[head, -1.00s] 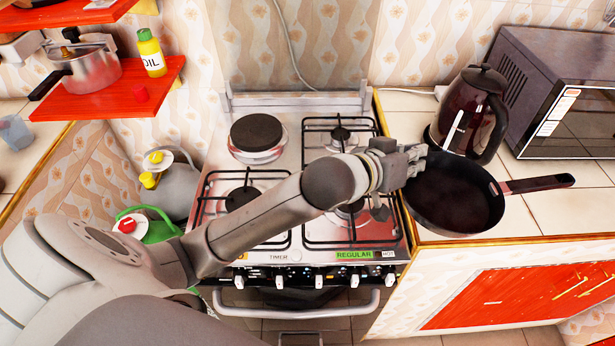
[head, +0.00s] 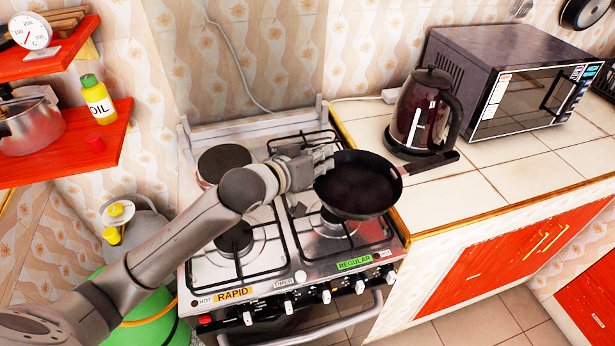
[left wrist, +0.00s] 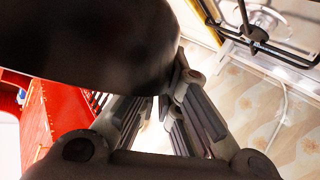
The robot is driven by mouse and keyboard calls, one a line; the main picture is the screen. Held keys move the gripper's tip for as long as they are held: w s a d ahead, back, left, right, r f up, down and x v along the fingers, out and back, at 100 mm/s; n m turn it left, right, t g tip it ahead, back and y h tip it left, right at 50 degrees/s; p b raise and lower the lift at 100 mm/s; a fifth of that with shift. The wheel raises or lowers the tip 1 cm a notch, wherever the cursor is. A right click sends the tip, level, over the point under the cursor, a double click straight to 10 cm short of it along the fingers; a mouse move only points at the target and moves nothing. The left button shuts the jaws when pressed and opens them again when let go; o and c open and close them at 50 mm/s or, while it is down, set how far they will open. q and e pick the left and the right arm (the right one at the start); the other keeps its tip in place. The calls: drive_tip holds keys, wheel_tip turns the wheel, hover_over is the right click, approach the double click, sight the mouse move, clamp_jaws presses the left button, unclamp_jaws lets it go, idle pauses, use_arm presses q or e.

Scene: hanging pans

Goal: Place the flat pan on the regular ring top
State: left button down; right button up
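My left gripper (head: 312,170) is shut on the left rim of the black flat pan (head: 357,186). The pan is held above the right side of the stove, its handle (head: 432,163) pointing right over the counter. The regular ring (head: 330,219), front right above the green REGULAR label (head: 354,264), is partly hidden by the pan. In the left wrist view the pan's dark body (left wrist: 90,50) fills the upper left, against the fingers (left wrist: 168,100). My right gripper is not in view.
A dark kettle (head: 425,112) stands on the counter (head: 450,205) close behind the pan handle, with a microwave (head: 530,90) beyond it. A round hot plate (head: 222,160) and the rapid burner (head: 234,238) are on the stove's left. Red shelves (head: 75,145) hang at the left.

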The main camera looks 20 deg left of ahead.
use_arm(q)
drive_tip(key=a+f, duration=0.1)
drive_tip(key=f, duration=0.1)
drive_tip(key=w+a+f, duration=0.1)
drive_tip(key=f, duration=0.2)
drive_tip(key=a+f+p, duration=0.1)
drive_tip(key=a+f, duration=0.1)
drive_tip(key=f, duration=0.1)
drive_tip(key=shift+w+f, duration=0.25)
drive_tip(key=shift+w, duration=0.15)
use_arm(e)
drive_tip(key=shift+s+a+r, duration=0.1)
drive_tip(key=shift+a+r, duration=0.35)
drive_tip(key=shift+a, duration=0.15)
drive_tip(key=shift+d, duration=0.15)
use_arm(q)
drive_tip(key=shift+f, duration=0.15)
drive_tip(key=c, duration=1.7)
unclamp_jaws()
drive_tip(key=shift+o, duration=0.3)
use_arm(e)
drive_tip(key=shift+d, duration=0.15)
use_arm(q)
drive_tip(key=shift+s, duration=0.1)
